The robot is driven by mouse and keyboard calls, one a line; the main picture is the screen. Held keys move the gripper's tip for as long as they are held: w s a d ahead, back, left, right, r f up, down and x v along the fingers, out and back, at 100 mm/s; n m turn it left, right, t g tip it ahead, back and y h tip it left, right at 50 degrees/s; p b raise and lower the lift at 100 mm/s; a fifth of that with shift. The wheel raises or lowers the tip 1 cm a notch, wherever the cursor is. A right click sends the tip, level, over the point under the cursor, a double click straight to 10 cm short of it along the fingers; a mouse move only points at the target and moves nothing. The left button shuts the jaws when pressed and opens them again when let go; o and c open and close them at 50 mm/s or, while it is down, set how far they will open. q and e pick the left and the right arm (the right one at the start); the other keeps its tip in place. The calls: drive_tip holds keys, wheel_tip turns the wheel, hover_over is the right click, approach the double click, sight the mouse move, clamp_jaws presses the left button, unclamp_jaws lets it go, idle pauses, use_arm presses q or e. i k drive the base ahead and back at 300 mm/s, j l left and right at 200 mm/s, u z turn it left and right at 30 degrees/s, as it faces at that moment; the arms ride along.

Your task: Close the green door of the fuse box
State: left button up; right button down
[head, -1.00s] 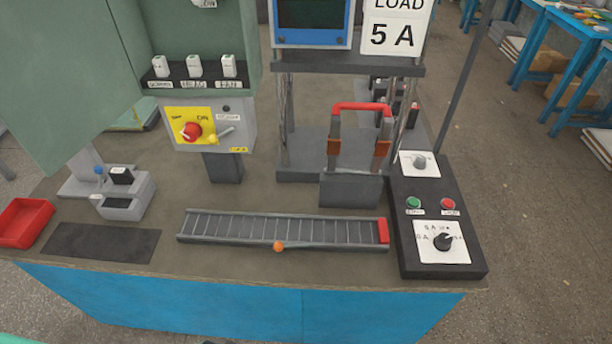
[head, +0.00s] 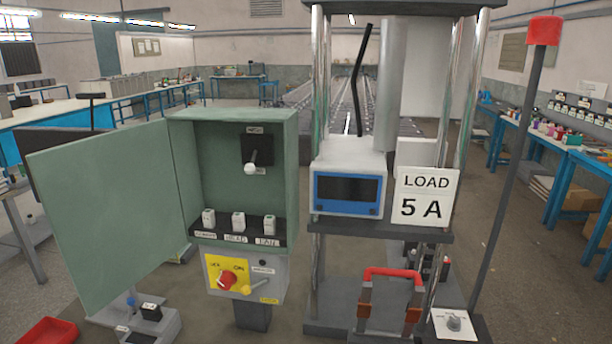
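The green fuse box (head: 288,150) stands on a grey post at centre left in the head view. Its green door (head: 105,215) is swung wide open to the left. Inside are a black switch with a white-tipped lever (head: 251,160) and a row of three white fuses (head: 238,222) above labels. Below the box a grey panel carries a yellow plate with a red knob (head: 227,280) and a yellow-tipped lever (head: 250,288). Neither of my grippers shows in the head view.
Right of the box stands a rig with metal posts, a blue-framed display (head: 348,190) and a "LOAD 5 A" sign (head: 427,197). A red-handled part (head: 392,273) sits below. A red tray (head: 48,331) is at lower left. A pole with a red top (head: 543,30) rises at right.

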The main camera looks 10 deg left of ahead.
sight(110, 201)
drive_tip(key=j+z, duration=0.15)
drive_tip(key=j, duration=0.4)
drive_tip(key=j+z, duration=0.15)
drive_tip(key=j, duration=0.45)
drive_tip(key=j+z, duration=0.1)
drive_tip(key=j, duration=0.5)
drive_tip(key=j+z, duration=0.15)
drive_tip(key=j, duration=0.4)
drive_tip(key=k+j+z, duration=0.15)
drive_tip(key=j, duration=0.4)
drive_tip(key=k+j+z, duration=0.15)
drive_tip(key=j, duration=0.4)
drive_tip(key=i, duration=0.05)
